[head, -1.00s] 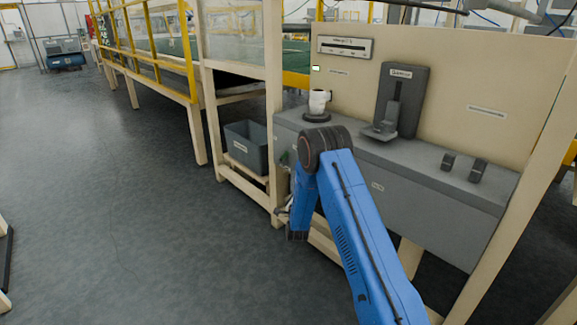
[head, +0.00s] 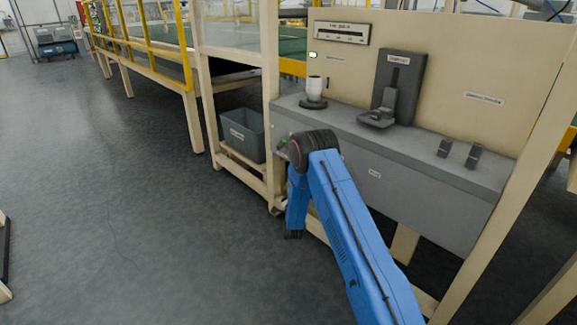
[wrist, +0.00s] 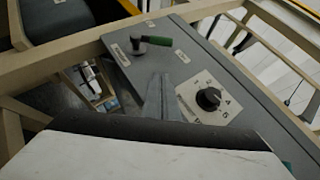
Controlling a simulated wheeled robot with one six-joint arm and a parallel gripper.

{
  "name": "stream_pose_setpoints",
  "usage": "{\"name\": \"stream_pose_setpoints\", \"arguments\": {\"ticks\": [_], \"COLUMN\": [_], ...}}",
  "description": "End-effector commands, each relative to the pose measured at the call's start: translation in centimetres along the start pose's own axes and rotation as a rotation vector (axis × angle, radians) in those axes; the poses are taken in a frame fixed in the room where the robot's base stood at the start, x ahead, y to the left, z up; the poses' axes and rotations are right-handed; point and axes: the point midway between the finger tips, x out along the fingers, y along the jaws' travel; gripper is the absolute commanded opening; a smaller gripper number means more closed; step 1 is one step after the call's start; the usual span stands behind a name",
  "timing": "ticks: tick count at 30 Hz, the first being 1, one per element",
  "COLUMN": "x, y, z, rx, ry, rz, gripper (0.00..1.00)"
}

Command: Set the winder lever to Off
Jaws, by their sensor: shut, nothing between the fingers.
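The winder lever (wrist: 152,41) has a dark round pivot and a green grip. In the wrist view it sits on the top part of a grey panel, its grip pointing right. Small labels stand around it, too small to read, so I cannot tell its setting. My gripper (wrist: 160,80) is shut and empty. Its fingertips appear just below the lever in the picture, with no visible contact. In the head view a bit of the green grip (head: 283,145) shows beside the post; my arm hides my gripper.
A black dial (wrist: 208,98) on a white plate is right of my fingers. A grey bin (head: 243,135) sits on a low shelf. Floor at left is clear.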

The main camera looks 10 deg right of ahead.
Motion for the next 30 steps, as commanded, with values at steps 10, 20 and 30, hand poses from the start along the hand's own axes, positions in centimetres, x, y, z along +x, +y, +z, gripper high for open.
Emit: {"name": "stream_pose_setpoints", "arguments": {"ticks": [10, 20, 30], "x": [5.8, 10.6, 12.0], "y": [-0.1, -0.1, -0.1], "z": [0.0, 1.4, 2.9], "rx": [0.0, 0.001, 0.0], "ry": [0.0, -0.002, -0.001], "rz": [-0.003, -0.003, -0.001], "gripper": [0.0, 0.0, 0.0]}}
